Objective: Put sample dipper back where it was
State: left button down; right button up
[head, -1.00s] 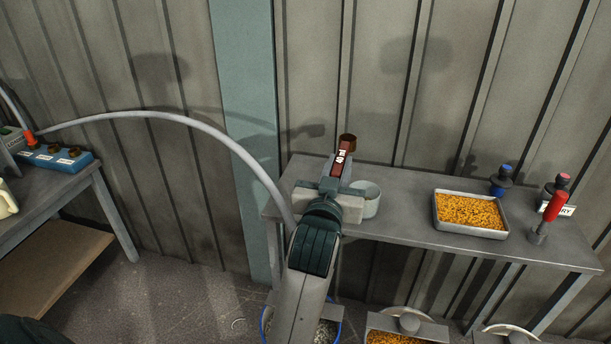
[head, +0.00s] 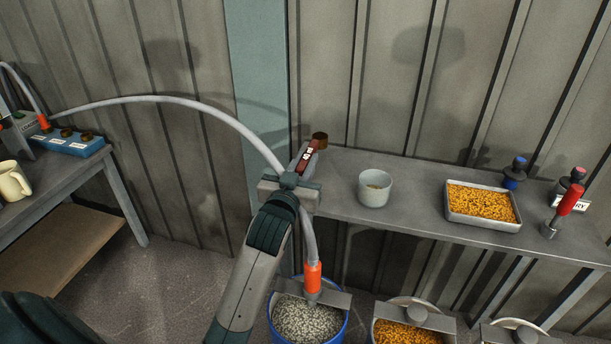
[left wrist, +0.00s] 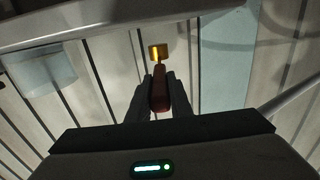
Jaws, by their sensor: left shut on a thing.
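The dipper is held near the left end of the grey shelf (head: 420,208), apart from the pale cup. In the left wrist view the red handle (left wrist: 159,92) sits between the fingers, with the gold cup (left wrist: 158,51) beyond. Another dipper, with a bright red handle (head: 570,199) and a grey cup, stands at the shelf's right end. My right gripper is not in view.
A pale cup (head: 375,188) and a tray of orange grains (head: 483,205) stand on the shelf. Buckets of grains (head: 308,320) are below. A grey hose (head: 190,104) arches behind my arm. A blue rack (head: 70,143) sits on the left table.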

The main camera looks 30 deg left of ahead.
pick_arm(q)
jog(key=shift+f, duration=0.55)
notch_tip(320, 180, down, 2)
jog(key=shift+f, duration=0.35)
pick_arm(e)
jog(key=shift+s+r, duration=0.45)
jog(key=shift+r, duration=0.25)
pick_arm(q)
jog(key=shift+f+b, duration=0.2)
jog(key=shift+b, duration=0.1)
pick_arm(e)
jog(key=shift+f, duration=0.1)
pick_arm(q)
jog(key=c, duration=1.6)
grip_release()
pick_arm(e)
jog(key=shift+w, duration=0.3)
